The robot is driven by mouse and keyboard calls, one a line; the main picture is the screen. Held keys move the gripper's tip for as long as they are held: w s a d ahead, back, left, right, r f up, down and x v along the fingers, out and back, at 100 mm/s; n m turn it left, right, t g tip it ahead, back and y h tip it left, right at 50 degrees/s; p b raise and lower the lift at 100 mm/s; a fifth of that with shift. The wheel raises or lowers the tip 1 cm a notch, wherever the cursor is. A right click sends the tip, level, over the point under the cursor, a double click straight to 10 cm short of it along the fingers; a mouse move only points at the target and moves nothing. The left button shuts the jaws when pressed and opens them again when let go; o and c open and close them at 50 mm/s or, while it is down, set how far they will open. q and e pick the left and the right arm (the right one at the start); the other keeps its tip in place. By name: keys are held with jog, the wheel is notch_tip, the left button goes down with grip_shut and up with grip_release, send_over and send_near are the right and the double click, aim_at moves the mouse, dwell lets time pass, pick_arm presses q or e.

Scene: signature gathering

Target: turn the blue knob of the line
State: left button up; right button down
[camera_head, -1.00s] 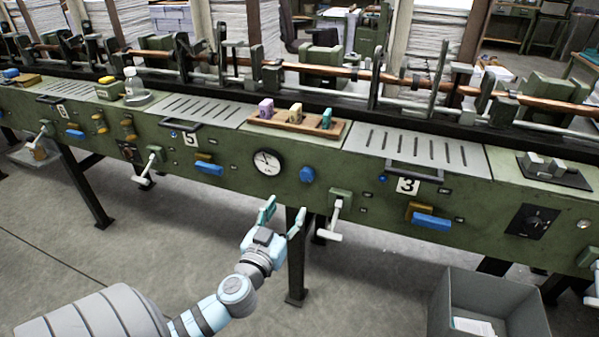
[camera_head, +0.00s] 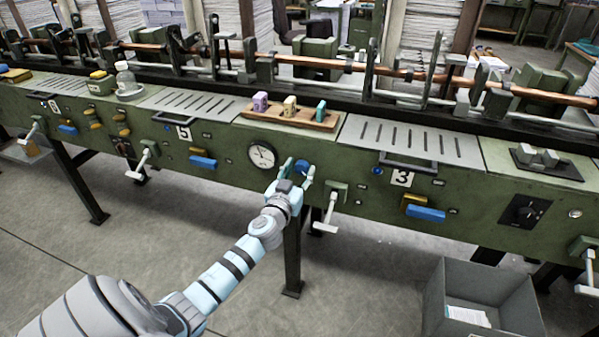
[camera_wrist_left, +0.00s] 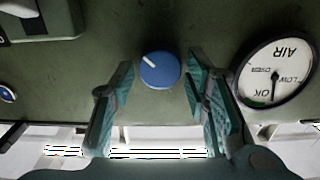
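The blue knob (camera_head: 302,166) sits on the green front panel of the line, just right of the white round gauge. In the left wrist view the knob (camera_wrist_left: 160,70) is round, with a white pointer line toward its upper left. My left gripper (camera_head: 297,172) is at the knob in the head view. In the left wrist view its two teal fingers (camera_wrist_left: 158,80) are open, one on each side of the knob, with a gap on both sides. Part of the knob is hidden by the fingers in the head view. My right gripper is not in view.
The air gauge (camera_head: 262,154) is left of the knob and close to one finger in the wrist view. A crank handle (camera_head: 328,212) sticks out to the right. A wooden tray (camera_head: 290,117) with stamps lies above. A grey bin (camera_head: 433,300) stands on the floor.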

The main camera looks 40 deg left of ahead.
pick_arm(q)
jog(key=c, duration=0.7)
jog(key=shift+m, duration=0.4)
jog(key=shift+d+m, duration=0.1)
jog(key=shift+m, duration=2.4)
jog(key=o, duration=1.2)
jog(key=shift+c, duration=0.2)
